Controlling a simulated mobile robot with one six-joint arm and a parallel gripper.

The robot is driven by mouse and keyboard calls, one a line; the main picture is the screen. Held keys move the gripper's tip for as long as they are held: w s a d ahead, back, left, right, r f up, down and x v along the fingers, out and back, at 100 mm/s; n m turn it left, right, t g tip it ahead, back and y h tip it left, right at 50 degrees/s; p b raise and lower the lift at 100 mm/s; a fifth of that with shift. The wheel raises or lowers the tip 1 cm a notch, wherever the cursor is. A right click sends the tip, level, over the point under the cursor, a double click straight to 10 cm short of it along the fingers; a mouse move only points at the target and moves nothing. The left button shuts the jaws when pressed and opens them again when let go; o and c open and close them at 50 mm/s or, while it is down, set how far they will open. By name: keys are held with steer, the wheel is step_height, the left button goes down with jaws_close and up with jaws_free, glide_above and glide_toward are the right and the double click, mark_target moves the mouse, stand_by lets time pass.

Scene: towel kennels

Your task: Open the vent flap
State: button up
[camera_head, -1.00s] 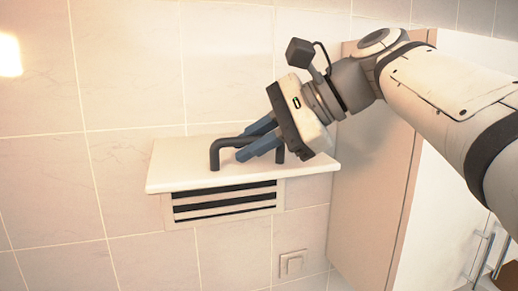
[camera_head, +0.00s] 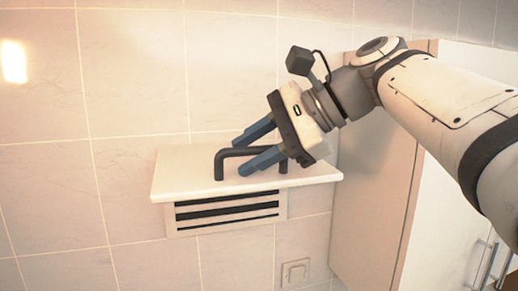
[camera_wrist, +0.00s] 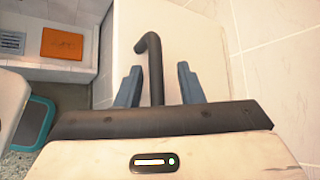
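The vent flap (camera_head: 185,182) is a white panel that stands out from the tiled wall, roughly level, with the dark slats of the vent (camera_head: 228,211) showing below it. A black bar handle (camera_head: 232,153) is fixed on its upper face. My gripper (camera_head: 240,158) is at the handle, its two blue fingers apart on either side of the bar. In the wrist view the handle (camera_wrist: 154,65) runs between the fingers, with a visible gap on both sides. The flap (camera_wrist: 195,35) fills the upper middle there.
A tall cabinet (camera_head: 370,180) stands right of the vent. A wall switch (camera_head: 295,272) is below right of it. The wrist view shows an orange item (camera_wrist: 62,43) in a recess and a teal-rimmed object (camera_wrist: 35,125) at lower left.

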steer(key=b+v, duration=0.1)
steer(key=v, duration=0.7)
steer(key=shift+w, duration=0.1)
